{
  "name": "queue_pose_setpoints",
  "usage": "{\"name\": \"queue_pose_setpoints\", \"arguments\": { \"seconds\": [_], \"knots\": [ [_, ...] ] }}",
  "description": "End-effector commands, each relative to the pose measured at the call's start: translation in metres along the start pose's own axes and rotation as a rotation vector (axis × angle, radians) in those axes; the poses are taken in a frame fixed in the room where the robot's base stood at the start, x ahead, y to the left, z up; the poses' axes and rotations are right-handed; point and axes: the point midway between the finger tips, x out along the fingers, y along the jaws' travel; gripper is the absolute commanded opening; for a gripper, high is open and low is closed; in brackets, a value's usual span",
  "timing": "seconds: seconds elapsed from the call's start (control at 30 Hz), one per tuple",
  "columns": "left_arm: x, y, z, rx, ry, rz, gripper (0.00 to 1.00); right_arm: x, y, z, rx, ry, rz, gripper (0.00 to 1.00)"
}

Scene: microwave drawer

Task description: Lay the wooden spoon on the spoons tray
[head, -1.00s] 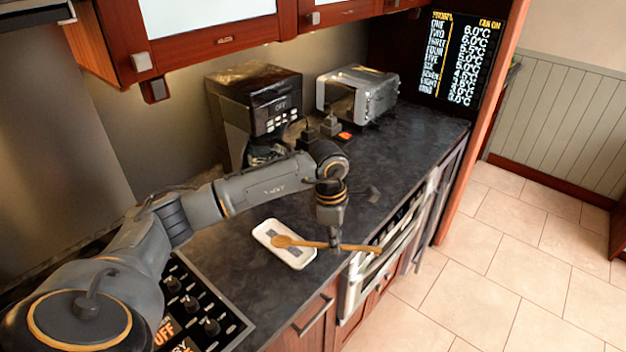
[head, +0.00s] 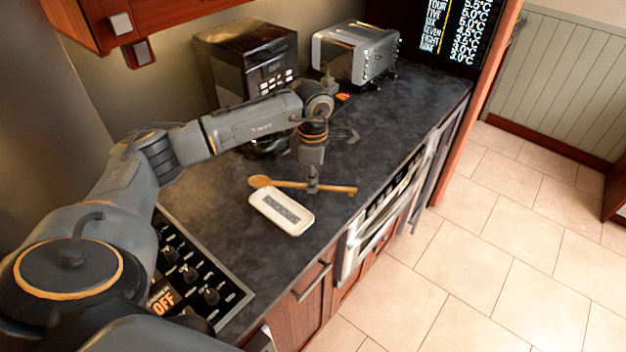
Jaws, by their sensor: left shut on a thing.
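The wooden spoon (head: 335,188) lies across my left gripper (head: 312,188), which is shut on its handle. The spoon's bowl points left and its handle end points right. The spoons tray (head: 283,211) is white with a dark label inside and rests on the dark counter near its front edge. In the picture the spoon shows just behind the tray's far edge, with the bowl near the tray's far left corner. I cannot tell how high the spoon is above the counter. My right gripper is not in view.
The dark counter (head: 395,125) is bare right of my left arm. A coffee machine (head: 247,65) and a toaster oven (head: 355,52) stand at the back. A stove panel with knobs (head: 190,272) is at the near left. An oven front (head: 385,215) lies below the counter edge.

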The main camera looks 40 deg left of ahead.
Motion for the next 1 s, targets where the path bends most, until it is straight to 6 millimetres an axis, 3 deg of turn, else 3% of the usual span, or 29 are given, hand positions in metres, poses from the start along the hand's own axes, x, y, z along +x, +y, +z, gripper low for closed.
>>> {"name": "queue_pose_setpoints", "arguments": {
  "seconds": [0.7,1.0],
  "knots": [
    [0.067,0.0,0.001,0.001,-0.001,0.0,0.0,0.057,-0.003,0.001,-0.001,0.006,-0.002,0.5],
    [0.081,0.0,0.001,0.001,0.0,0.0,0.0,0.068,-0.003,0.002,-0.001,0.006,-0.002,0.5]
  ]
}}
